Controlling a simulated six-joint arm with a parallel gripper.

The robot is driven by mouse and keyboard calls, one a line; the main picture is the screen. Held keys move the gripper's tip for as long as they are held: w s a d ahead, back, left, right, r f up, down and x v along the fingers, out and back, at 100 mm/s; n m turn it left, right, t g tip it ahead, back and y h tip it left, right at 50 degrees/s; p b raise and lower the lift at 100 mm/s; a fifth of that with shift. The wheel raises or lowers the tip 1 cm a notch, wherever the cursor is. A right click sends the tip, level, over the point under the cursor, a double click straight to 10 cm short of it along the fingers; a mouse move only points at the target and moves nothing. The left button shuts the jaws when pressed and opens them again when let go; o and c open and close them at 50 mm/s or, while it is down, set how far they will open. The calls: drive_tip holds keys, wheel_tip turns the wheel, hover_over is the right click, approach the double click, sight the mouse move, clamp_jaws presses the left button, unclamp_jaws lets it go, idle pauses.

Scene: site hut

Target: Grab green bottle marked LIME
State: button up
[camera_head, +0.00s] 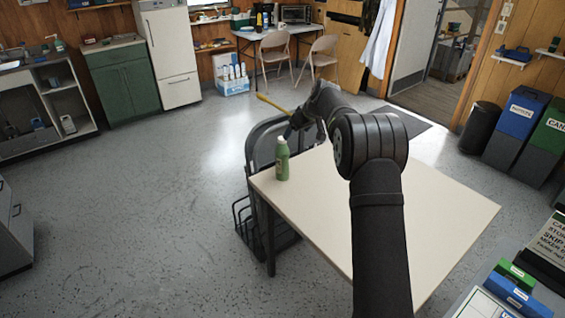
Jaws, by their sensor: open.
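The green bottle (282,164) with a pale cap stands upright near the far left corner of the cream table (400,205). Its marking is too small to read. My gripper (296,129) is at the end of my dark arm, close above and slightly right of the bottle in the picture. It is open; its fingers are small and partly lost against the dark chair. I see no contact with the bottle, but the depth gap is hard to judge.
A dark chair (256,148) stands against the table's far left side, behind the bottle. A thin yellow object (272,104) shows beside my wrist; I cannot tell what it is. The rest of the tabletop looks clear.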

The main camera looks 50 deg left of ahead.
sight(286, 150)
drive_tip(key=x, duration=1)
drive_tip(key=shift+w+a+f, duration=0.1)
drive_tip(key=shift+f, duration=0.3)
drive_tip(key=shift+d+x, duration=0.2)
drive_tip(key=shift+x, duration=2.55)
drive_tip(key=shift+f, duration=0.15)
drive_tip(key=shift+c, duration=0.5)
drive_tip(key=c, duration=1.2)
